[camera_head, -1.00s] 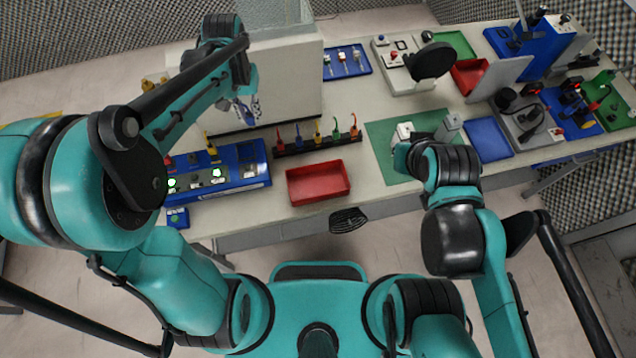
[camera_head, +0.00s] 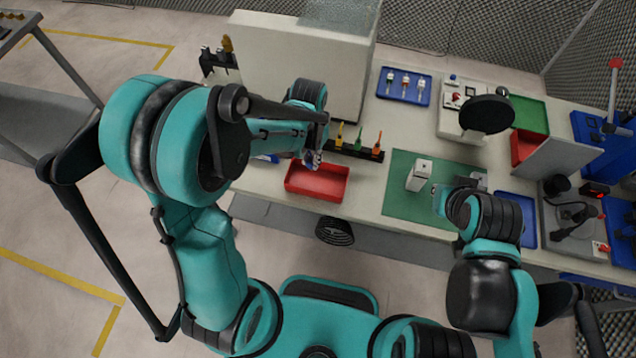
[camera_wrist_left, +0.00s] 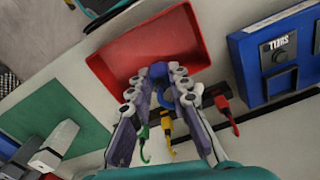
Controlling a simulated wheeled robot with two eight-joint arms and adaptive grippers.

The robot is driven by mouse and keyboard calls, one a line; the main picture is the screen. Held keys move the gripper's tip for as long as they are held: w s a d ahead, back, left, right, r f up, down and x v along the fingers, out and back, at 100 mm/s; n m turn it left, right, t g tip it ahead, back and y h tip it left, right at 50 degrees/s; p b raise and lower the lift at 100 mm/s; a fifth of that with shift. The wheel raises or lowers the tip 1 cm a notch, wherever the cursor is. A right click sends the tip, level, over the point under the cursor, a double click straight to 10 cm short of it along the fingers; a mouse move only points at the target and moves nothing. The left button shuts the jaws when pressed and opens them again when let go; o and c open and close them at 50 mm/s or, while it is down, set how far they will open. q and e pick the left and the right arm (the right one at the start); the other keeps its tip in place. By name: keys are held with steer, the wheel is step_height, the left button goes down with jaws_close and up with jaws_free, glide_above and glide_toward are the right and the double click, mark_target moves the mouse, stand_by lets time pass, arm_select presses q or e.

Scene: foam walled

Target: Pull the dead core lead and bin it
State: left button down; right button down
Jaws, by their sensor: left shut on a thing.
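My left gripper (camera_head: 313,160) is over the back edge of the red bin (camera_head: 318,183). In the left wrist view its fingers (camera_wrist_left: 160,80) are shut on a small blue lead (camera_wrist_left: 158,70), above or in front of the red bin (camera_wrist_left: 140,50); the fingers partly hide it. A red lead (camera_wrist_left: 228,113) shows in the left wrist view. My right gripper (camera_head: 440,200) is over the green mat (camera_head: 400,200); its fingers are unclear.
A white block (camera_head: 419,175) stands on the mat beside my right gripper. A blue tray (camera_head: 404,86) with several small parts lies behind the rack. A blue panel (camera_wrist_left: 250,60) stands beside the bin. A large pale box (camera_head: 300,60) stands behind my left arm.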

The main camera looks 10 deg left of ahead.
arm_select(q)
step_height(320, 180, down, 5)
steer(key=b, duration=0.3)
steer(key=shift+r, duration=0.2)
steer(key=shift+d, duration=0.1)
steer(key=c, duration=1.3)
jaws_free()
steer(key=shift+c, duration=0.2)
steer(key=shift+r, duration=0.15)
step_height(320, 180, up, 12)
steer(key=shift+f, duration=0.1)
steer(key=shift+s, duration=0.1)
